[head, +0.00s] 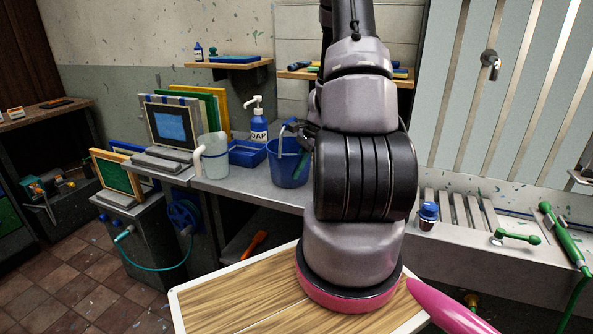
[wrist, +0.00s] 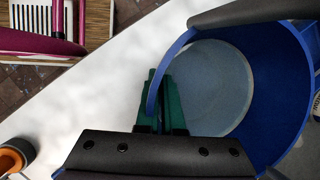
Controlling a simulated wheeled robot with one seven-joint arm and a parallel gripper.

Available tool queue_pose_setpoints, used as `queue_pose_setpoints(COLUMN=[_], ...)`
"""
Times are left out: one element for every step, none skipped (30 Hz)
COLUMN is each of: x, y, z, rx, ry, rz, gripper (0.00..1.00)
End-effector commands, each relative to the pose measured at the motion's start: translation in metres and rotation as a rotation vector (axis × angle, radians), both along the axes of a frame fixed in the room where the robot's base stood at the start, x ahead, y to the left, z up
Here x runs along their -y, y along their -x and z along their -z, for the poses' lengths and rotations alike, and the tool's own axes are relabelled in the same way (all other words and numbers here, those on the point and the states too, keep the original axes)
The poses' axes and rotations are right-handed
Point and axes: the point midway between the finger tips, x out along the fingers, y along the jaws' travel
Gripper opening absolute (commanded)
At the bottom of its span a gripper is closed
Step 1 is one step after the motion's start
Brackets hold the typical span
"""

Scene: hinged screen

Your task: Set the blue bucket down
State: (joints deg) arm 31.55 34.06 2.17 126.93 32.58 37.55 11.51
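The blue bucket (head: 287,168) is upright at the counter's front part in the head view, left of my arm. It also fills the right of the wrist view (wrist: 285,85), where I look down into it onto a greyish bottom. My gripper (head: 303,160) has green fingers, also in the wrist view (wrist: 162,95), closed on the bucket's rim with the blue wall between them. My arm hides part of the bucket's right side. I cannot tell whether its base touches the counter.
The grey counter (head: 240,188) carries a clear pitcher (head: 212,156), a blue tray (head: 246,153) and a soap bottle (head: 258,125), close to the bucket's left and back. A slatted drainer with a blue-capped jar (head: 428,213) and green sprayer (head: 565,240) lies right.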

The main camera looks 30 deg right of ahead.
Motion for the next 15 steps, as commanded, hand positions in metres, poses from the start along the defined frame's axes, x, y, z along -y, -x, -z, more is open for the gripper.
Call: queue_pose_setpoints(x=[0.0002,0.0003,0.0002,0.0002,0.0002,0.0002,0.0001,0.0002,0.0000,0.0000,0.0000,0.0000,0.0001,0.0001,0.0001], y=[-0.0009,-0.0010,-0.0010,-0.0010,-0.0010,-0.0009,-0.0009,-0.0009,-0.0004,-0.0004,-0.0004,-0.0004,-0.0004,-0.0004,-0.0004], z=[-0.0009,-0.0010,-0.0010,-0.0011,-0.0011,-0.0008,-0.0001,0.0006,0.0010,0.0009,0.0009,0.0009,0.0009,0.0009,0.0009], rx=[0.002,0.002,0.002,0.002,0.002,0.002,0.002,0.002,0.001,0.001,0.001,0.001,0.001,0.001,0.001], ry=[0.001,0.001,0.001,0.001,0.001,0.000,0.000,0.000,0.000,0.000,0.000,0.000,0.000,0.000,0.000], rz=[0.000,0.000,0.000,0.000,0.000,0.000,0.000,0.000,0.000,0.000,0.000,0.000,0.000,0.000,0.000], gripper=[0.00,0.00,0.00,0.00,0.00,0.00,0.00,0.00,0.16,0.27,0.35,0.35,0.35,0.35,0.35])
